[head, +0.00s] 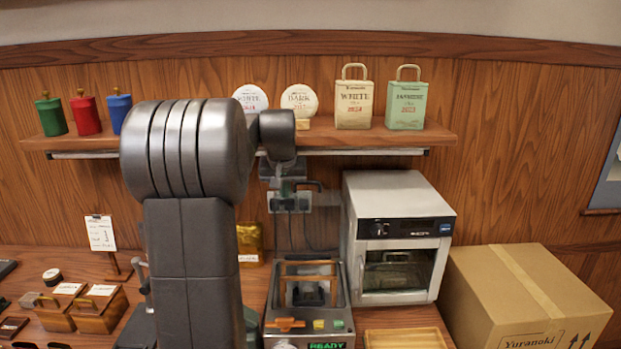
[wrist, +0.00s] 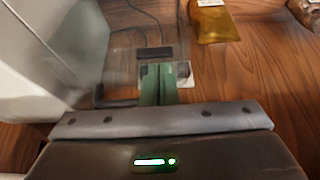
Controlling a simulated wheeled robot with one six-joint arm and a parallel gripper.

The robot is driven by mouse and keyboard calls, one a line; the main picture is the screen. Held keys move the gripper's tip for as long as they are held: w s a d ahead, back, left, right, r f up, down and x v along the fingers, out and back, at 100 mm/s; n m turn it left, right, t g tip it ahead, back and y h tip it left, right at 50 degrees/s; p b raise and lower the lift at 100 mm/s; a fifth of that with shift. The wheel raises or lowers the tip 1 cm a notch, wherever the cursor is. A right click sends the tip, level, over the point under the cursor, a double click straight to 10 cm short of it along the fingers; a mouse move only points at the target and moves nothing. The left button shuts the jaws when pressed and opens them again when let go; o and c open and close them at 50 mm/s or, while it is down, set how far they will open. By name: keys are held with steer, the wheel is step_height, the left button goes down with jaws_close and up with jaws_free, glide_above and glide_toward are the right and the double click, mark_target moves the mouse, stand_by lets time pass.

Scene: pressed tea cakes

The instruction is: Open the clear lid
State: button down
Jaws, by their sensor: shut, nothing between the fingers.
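The machine (head: 341,325) stands on the counter in the middle of the head view, with a wooden bar, buttons and a lit READY display. A faint see-through pane, apparently the clear lid (wrist: 118,50), shows beside my fingers in the wrist view. It seems to stand raised behind the machine, but its edges are hard to make out and I cannot tell its angle. My gripper (head: 290,205) is above the back of the machine. Its green fingers (wrist: 158,82) are together with nothing between them. I cannot tell whether they touch the pane.
A steel oven (head: 400,215) stands close to the right of the machine, with a cardboard box (head: 520,300) beyond it. A shelf (head: 375,138) with tins and bags runs along the wall above.

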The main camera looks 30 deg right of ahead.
steer(key=shift+w+a+f, duration=0.1)
steer(key=shift+w+f, duration=0.3)
steer(key=shift+f, duration=0.2)
steer(key=shift+s+f, duration=0.1)
steer(key=shift+s+a+f+b, duration=0.1)
steer(key=shift+s+b, duration=0.05)
steer(key=shift+b, duration=0.4)
steer(key=s+b, duration=0.1)
steer(key=b, duration=0.1)
steer(key=s+a+t+b, duration=0.1)
steer(key=s+t+b, duration=0.1)
steer(key=b, duration=0.1)
steer(key=shift+s+a+f+h+b, duration=0.15)
steer(key=shift+a+h+b, duration=0.15)
steer(key=shift+h, duration=0.1)
